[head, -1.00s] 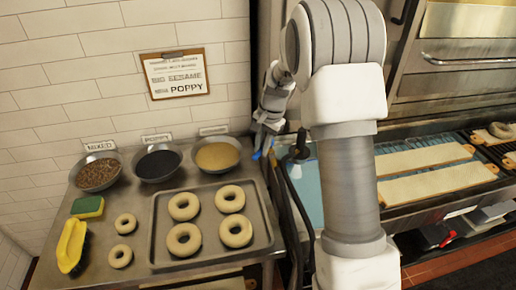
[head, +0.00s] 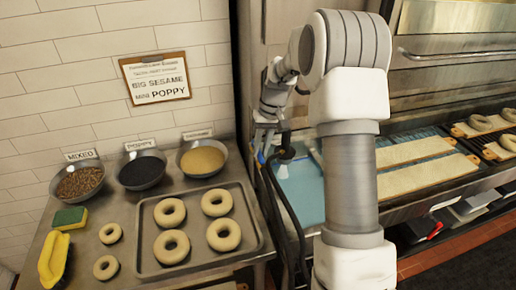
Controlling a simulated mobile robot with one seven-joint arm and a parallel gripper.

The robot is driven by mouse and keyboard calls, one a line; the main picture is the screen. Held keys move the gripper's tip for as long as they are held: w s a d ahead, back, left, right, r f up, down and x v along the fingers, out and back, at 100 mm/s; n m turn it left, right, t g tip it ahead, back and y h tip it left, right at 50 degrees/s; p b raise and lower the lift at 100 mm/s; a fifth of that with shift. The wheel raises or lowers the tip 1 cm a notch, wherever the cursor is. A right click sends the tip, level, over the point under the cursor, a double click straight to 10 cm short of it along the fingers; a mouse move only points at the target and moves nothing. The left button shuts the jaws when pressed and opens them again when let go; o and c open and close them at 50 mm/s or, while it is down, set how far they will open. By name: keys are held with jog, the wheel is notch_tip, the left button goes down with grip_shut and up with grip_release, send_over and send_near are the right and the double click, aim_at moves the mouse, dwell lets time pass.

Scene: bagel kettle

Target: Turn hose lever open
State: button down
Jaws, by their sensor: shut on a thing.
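My gripper (head: 265,148) is small and partly dark in the head view, past the right end of the seed counter. Its jaws are shut on the blue hose lever (head: 260,157), of which only a small part shows. The fingers and the exact grip are too small to see clearly. A black hose (head: 278,205) hangs below the gripper and curves down beside the counter. A dark nozzle-like piece (head: 286,150) stands just right of the gripper, with a bit of blue below it.
Oven and bagel boards (head: 425,175) stand at right. My arm covers the middle.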

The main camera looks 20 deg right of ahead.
jog(key=shift+d+n, duration=0.15)
jog(key=shift+n, duration=0.15)
jog(key=c, duration=0.8)
grip_release()
jog(key=d+r, duration=0.1)
jog(key=r, duration=0.4)
jog(key=d+r, duration=0.1)
jog(key=r, duration=0.5)
jog(key=d+r, duration=0.1)
jog(key=r, duration=0.5)
jog(key=shift+d, duration=0.2)
jog(key=shift+r, duration=0.1)
